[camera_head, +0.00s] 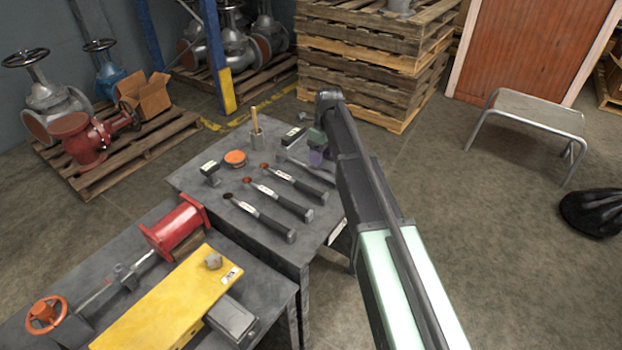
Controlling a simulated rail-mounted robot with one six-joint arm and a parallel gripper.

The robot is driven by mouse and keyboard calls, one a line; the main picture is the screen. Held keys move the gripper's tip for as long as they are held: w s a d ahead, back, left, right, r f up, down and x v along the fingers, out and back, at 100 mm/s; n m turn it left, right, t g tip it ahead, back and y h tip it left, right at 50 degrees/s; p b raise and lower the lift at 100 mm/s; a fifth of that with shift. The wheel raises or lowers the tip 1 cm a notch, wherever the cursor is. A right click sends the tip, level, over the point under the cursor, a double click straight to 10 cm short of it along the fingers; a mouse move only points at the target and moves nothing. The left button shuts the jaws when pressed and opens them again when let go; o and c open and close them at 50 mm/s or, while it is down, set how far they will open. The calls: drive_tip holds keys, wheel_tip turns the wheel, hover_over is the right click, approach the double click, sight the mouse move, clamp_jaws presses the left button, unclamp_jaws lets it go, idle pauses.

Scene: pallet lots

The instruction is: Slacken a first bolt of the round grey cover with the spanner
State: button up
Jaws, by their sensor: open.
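Several spanner-like tools with black handles lie side by side on the grey bench (203,219). One (260,217) is nearest, one (280,199) is in the middle, and one (297,181) is farther back. Another grey tool (308,170) lies behind them, partly covered in this view by my arm. My gripper (317,148) appears as a small dark part beside my arm, over the bench's back right, mostly hidden. Its jaws are open and I see nothing held in them. I cannot make out a round grey cover or its bolts.
A red flanged pipe piece (175,229), a yellow block (165,300) and an orange handwheel (46,314) are on the front bench. Stacked pallets (360,60) rise behind; a stool (530,108) stands right.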

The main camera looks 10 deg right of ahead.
sight(318, 171)
drive_tip(key=f+b, duration=0.1)
drive_tip(key=f, duration=0.1)
drive_tip(key=f+b, duration=0.2)
drive_tip(key=a+f+b, duration=0.1)
drive_tip(key=f+b, duration=0.1)
drive_tip(key=shift+s, duration=0.3)
drive_tip(key=shift+r, duration=0.25)
clamp_jaws()
